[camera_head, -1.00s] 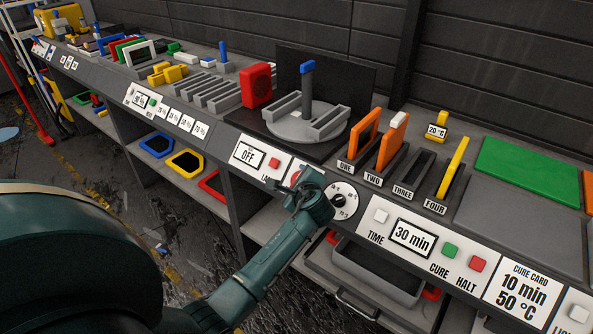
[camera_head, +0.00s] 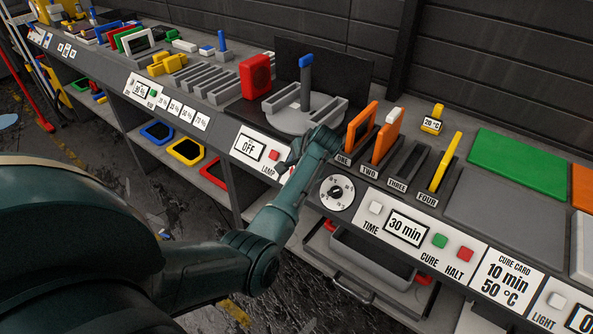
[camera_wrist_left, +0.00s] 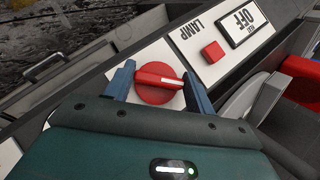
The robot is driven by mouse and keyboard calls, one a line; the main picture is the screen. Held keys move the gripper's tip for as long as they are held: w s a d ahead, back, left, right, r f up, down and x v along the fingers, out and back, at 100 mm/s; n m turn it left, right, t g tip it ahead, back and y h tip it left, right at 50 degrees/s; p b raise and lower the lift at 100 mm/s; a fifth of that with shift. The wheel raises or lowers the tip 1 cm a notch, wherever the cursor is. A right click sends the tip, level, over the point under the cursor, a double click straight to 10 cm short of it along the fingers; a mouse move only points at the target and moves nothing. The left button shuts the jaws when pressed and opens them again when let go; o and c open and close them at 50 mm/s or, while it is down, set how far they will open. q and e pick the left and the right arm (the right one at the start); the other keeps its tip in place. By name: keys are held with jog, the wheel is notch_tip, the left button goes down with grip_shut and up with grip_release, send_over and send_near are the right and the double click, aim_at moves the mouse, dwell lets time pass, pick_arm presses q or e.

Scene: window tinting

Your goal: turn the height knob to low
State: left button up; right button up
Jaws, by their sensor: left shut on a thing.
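A red knob (camera_wrist_left: 152,91) with a raised grip bar and a white pointer line sits on the white front panel, beside the LAMP label. In the left wrist view its bar lies nearly level across the picture. My left gripper (camera_wrist_left: 160,84) is shut on the knob, one blue finger at each side. In the head view my left gripper (camera_head: 287,172) reaches the panel and hides most of the knob. No height or low marking is readable. My right gripper is not in view.
A red button (camera_head: 274,155) and an OFF display (camera_head: 249,147) are left of the knob. A black-and-white dial (camera_head: 337,193) is to its right. A turntable (camera_head: 302,116) stands above, with orange (camera_head: 362,128) and yellow upright panels (camera_head: 446,162) to the right.

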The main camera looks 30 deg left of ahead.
pick_arm(q)
jog(key=n+g+h, duration=0.1)
jog(key=n+h, duration=0.1)
jog(key=n+g+h, duration=0.1)
jog(key=n+h, duration=0.1)
jog(key=shift+a+n, duration=0.2)
jog(key=shift+n, duration=0.2)
jog(key=n+h, duration=0.4)
jog(key=shift+a+n+h, duration=0.15)
jog(key=shift+n+h, duration=0.15)
jog(key=n+h, duration=0.2)
jog(key=shift+f+n+t+h, duration=0.1)
jog(key=shift+n+t+h, duration=0.2)
jog(key=n+t+h, duration=0.1)
jog(key=n+h, duration=0.1)
jog(key=shift+s+a+n, duration=0.1)
jog(key=shift+n, duration=0.3)
jog(key=n+t+h, duration=0.1)
jog(key=n, duration=0.1)
jog(key=n+t+h, duration=0.1)
jog(key=n+t, duration=0.1)
jog(key=shift+s+f+n+h, duration=0.1)
jog(key=shift+f+n+h, duration=0.1)
jog(key=shift+n+h, duration=0.15)
jog(key=o, duration=1)
jog(key=shift+r+t, duration=0.1)
jog(key=shift+t, duration=0.2)
